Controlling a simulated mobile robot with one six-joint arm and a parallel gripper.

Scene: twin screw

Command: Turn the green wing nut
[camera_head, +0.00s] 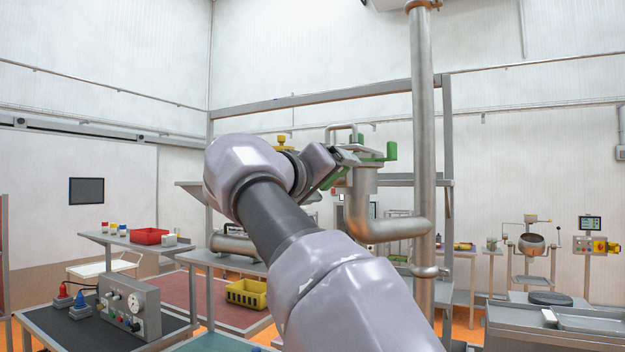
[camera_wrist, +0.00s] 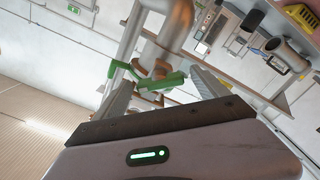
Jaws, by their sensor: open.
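The green wing nut (camera_head: 391,151) sits at the top of a grey metal pipe fitting (camera_head: 360,195), with one wing standing up at its right end. My gripper (camera_head: 343,160) is beside it on the left and hides part of it. In the wrist view the green wing nut (camera_wrist: 162,82) shows between and beyond the two fingers of my open gripper (camera_wrist: 162,88). The left finger partly overlaps its left side in the picture. I see nothing held, and cannot tell whether a finger touches the nut.
A tall vertical pipe (camera_head: 422,130) stands just right of the nut and joins the fitting by a bend. A yellow knob (camera_head: 283,142) shows just above my arm. A control box (camera_head: 130,305) stands on a bench at lower left. A yellow crate (camera_head: 247,293) is farther back.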

